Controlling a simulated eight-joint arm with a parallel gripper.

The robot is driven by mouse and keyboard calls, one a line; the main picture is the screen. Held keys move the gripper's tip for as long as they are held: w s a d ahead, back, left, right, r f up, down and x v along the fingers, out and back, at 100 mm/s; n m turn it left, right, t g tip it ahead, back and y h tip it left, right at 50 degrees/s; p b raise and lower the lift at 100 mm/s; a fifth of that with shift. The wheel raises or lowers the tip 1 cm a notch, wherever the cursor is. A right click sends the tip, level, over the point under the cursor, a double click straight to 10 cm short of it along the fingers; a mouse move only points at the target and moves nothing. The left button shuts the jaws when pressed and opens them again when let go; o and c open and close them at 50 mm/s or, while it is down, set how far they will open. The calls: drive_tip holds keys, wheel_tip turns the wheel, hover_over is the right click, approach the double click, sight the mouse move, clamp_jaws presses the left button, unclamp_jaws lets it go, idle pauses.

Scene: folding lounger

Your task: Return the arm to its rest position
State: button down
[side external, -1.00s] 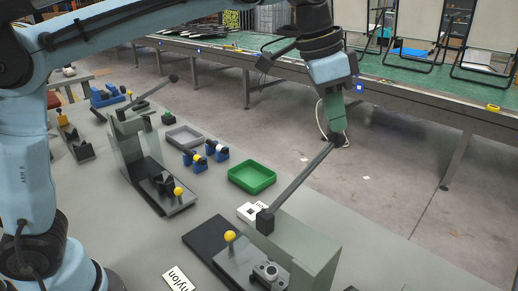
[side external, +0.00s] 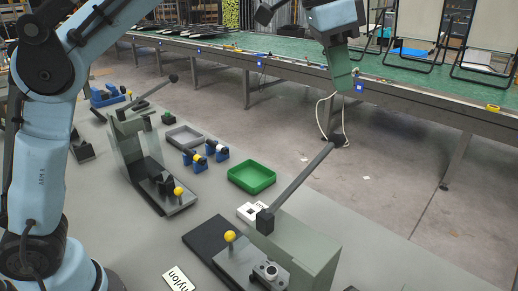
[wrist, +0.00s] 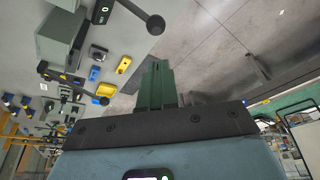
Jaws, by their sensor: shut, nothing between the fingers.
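My gripper (side external: 340,76) is at the upper right of the side external view, with its green fingers pointing down. The fingers are together and hold nothing. It is in the air above the black knob at the top of a lever (side external: 300,178), apart from it. In the wrist view, the shut green fingers of my gripper (wrist: 158,72) show in the middle, and a lever with a round black knob (wrist: 155,24) lies beyond them at the top.
The grey table holds a green tray (side external: 252,188), a grey tray (side external: 185,138), two press-like fixtures with yellow knobs, blue blocks (side external: 216,151) and a "nylon" label (side external: 178,279). A long green-topped bench (side external: 420,83) stands behind. The air around my gripper looks clear.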

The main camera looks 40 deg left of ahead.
drive_tip(key=s+a+f+n+t+y, duration=0.1)
drive_tip(key=s+a+f+n+t, duration=0.1)
drive_tip(key=s+a+f+n, duration=0.2)
drive_tip(key=s+a+f+n+t+y, duration=0.1)
drive_tip(key=s+a+f+n, duration=0.4)
drive_tip(key=s+a+f, duration=0.5)
drive_tip(key=a+f+t, duration=0.1)
drive_tip(key=a+f, duration=0.3)
drive_tip(key=f, duration=0.4)
drive_tip(key=shift+s+a, duration=0.2)
drive_tip(key=shift+s, duration=0.15)
